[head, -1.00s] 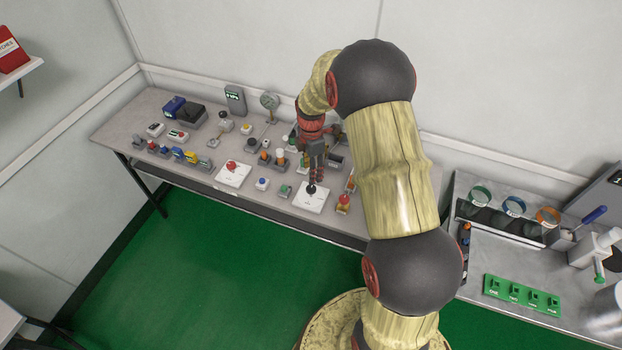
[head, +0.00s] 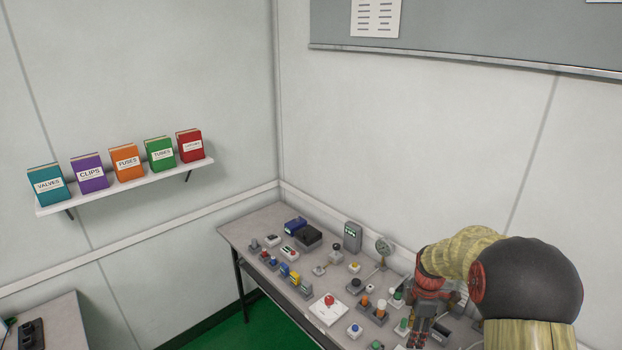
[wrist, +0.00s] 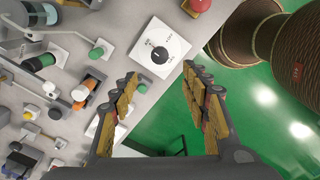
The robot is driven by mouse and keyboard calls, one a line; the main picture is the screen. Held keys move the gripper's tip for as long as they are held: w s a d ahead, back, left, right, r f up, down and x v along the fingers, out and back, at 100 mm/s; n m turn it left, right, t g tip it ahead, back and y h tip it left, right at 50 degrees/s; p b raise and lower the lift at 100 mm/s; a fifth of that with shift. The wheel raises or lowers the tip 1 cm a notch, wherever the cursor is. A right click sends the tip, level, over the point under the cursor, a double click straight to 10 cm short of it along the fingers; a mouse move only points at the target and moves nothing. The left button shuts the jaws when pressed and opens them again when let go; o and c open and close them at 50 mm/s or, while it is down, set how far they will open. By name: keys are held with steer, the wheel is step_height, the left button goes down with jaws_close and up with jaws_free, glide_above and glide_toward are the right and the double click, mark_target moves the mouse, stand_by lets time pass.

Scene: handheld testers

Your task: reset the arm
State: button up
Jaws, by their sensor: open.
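My gripper (head: 418,332) hangs over the workbench (head: 240,228), at the lower right of the head view. In the wrist view, my gripper (wrist: 165,80) is open, with its two fingers apart and nothing between them. A white square plate with a black rotary knob (wrist: 160,55) lies ahead of the fingertips, apart from them. My arm is bent, with a dark round joint and pale yellow links at the right of the head view. Its lower part is out of frame there.
Several switches and buttons stand on the bench, including a red button on a white plate (head: 328,308) and a round gauge (head: 384,246). A wall shelf (head: 130,188) holds several labelled books. Green floor (wrist: 250,95) lies beyond the bench edge.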

steer(key=s+a+r+m+t, duration=0.2)
steer(key=s+a+r+m, duration=0.5)
steer(key=s+r, duration=0.6)
steer(key=s+a+r+m+t, duration=0.3)
steer(key=s+a+r+m, duration=0.5)
steer(key=s+r, duration=0.5)
steer(key=shift+s+a+t, duration=0.3)
steer(key=shift+s+a, duration=0.25)
steer(key=shift+s, duration=0.15)
steer(key=shift+r, duration=0.1)
steer(key=shift+c, duration=1)
